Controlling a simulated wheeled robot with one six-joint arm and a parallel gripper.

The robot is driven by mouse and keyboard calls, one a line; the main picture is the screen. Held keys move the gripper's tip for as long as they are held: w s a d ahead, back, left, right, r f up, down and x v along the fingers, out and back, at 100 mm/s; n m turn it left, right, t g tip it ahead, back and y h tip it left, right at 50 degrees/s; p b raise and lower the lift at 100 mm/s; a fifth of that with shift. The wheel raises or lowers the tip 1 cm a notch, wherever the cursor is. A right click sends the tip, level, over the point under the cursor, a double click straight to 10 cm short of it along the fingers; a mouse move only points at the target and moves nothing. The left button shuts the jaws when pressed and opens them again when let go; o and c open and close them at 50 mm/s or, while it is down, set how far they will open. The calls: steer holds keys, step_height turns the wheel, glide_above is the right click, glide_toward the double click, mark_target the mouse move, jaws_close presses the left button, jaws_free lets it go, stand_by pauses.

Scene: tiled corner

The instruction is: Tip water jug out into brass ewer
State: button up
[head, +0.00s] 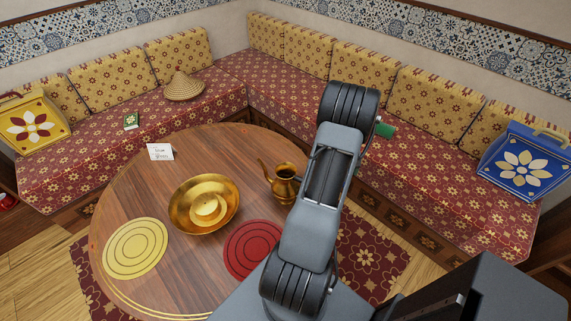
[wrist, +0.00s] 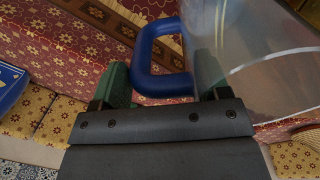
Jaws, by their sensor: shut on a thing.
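The water jug (wrist: 268,42) shows in the wrist view at the upper right, with a clear body and a blue handle (wrist: 142,52). My gripper (wrist: 161,78) is shut on the blue handle, a green finger on each side of it. I cannot tell the jug's tilt or its water level. In the head view the jug is hidden behind my arm, and only a bit of green finger shows. The brass ewer (head: 283,184) stands upright on the round table, its spout towards the left. My arm stands just right of it.
The round wooden table (head: 120,205) also bears a brass basin (head: 179,205), a yellow disc (head: 136,247), a red disc (head: 250,246) and a white card (head: 160,152). Benches line both walls, with a straw cone (head: 184,88), a yellow box (head: 35,122) and a blue box (head: 522,165).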

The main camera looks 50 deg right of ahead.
steer(key=shift+s+d+f+t+y, duration=0.3)
steer(key=shift+s+f+t+y, duration=0.15)
steer(key=shift+f, duration=0.2)
steer(key=shift+w, duration=0.15)
